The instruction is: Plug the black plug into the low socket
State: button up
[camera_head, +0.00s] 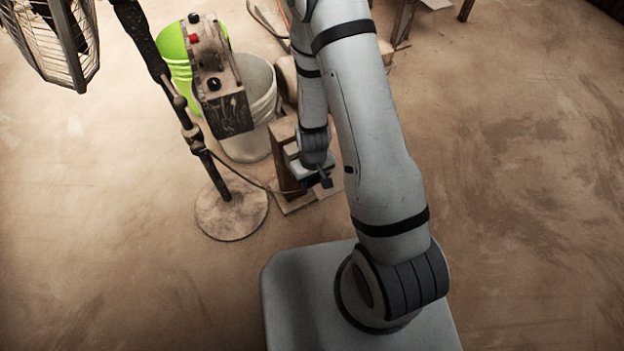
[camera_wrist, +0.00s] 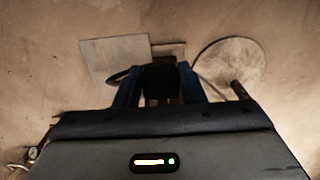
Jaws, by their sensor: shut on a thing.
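A dark cable loop shows at the plug's left. In the head view I cannot tell the plug from the dark fingertips. The low socket cannot be made out in either view; the wooden post (camera_head: 287,165) is partly covered by my wrist, and the plug covers what lies behind it in the wrist view.
A fan stand with a round base (camera_head: 232,212) is left of the post. A control box (camera_head: 218,85) with a red button is above it. A white bucket (camera_head: 256,100) and a green bucket (camera_head: 176,55) stand behind. The floor at right is clear.

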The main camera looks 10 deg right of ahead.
jog(key=shift+w+a+p, duration=0.25)
jog(key=shift+w+p, duration=0.5)
jog(key=shift+p, duration=0.35)
jog(key=shift+w+a+p, duration=0.25)
jog(key=shift+w+p, duration=0.5)
jog(key=shift+p, duration=0.3)
jog(key=shift+w+a+p, duration=0.25)
jog(key=shift+w+p, duration=0.5)
jog(key=shift+p, duration=0.35)
jog(key=shift+w+a+p, duration=0.2)
jog(key=shift+w+p, duration=0.55)
jog(key=shift+p, duration=0.9)
jog(key=o, duration=1.1)
jog(key=shift+c, duration=0.2)
jog(key=shift+r, duration=0.1)
notch_tip(320, 180, up, 8)
jog(key=p, duration=0.4)
jog(key=shift+p, duration=0.35)
